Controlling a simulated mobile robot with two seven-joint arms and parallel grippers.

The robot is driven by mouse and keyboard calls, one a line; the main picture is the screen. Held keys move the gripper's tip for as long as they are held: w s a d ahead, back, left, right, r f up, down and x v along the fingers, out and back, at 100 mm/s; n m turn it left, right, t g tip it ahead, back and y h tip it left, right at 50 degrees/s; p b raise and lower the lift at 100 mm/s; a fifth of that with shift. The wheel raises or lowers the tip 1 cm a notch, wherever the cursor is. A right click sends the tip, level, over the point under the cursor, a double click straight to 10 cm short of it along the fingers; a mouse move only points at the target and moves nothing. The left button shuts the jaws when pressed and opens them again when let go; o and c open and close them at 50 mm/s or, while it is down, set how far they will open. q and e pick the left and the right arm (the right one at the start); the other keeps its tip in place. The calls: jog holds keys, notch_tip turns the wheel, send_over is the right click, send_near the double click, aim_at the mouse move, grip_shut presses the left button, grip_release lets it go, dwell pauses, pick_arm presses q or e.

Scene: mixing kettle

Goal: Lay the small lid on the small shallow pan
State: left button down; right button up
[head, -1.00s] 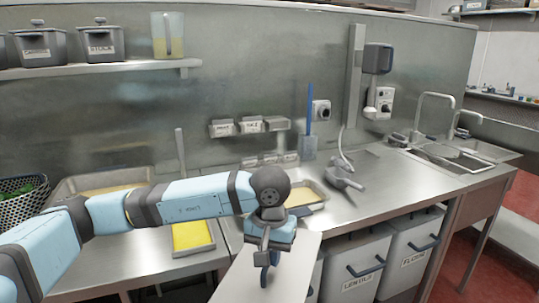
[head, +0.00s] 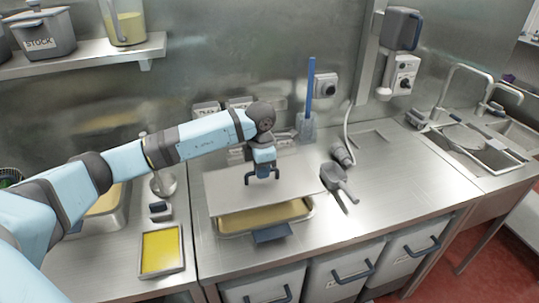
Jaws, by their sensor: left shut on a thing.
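The small lid (head: 226,191) is a flat grey metal sheet in the head view. My left gripper (head: 262,180) is shut on the lid's handle, at the middle of its top. The small shallow pan (head: 306,216) is a metal tray with tan contents on the counter. The lid is above the pan and covers its back part in view. The pan's front part shows below the lid's near edge. I cannot tell how large the gap between lid and pan is. My right gripper is not in view.
A yellow-filled tray (head: 162,251) lies to the left, with a larger pan (head: 108,208) behind it. A grey scoop-like tool (head: 335,177) and a hose lie to the right. The sink (head: 474,145) is at far right.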

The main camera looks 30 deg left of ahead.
aim_at(261, 182)
pick_arm(q)
jog(key=shift+s+f, duration=0.25)
jog(key=shift+f, duration=0.15)
jog(key=shift+f+b, duration=0.4)
jog(key=shift+b, duration=0.05)
notch_tip(261, 182, down, 4)
jog(key=shift+r+b, duration=0.1)
jog(key=shift+b, duration=0.9)
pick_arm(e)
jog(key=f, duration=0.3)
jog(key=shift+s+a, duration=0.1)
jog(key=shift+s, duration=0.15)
pick_arm(q)
jog(key=shift+f, duration=0.2)
jog(key=shift+b, duration=0.3)
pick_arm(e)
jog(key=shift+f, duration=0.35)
pick_arm(q)
jog(key=shift+f, duration=0.2)
jog(key=shift+f+b, duration=0.9)
jog(key=shift+f, duration=0.2)
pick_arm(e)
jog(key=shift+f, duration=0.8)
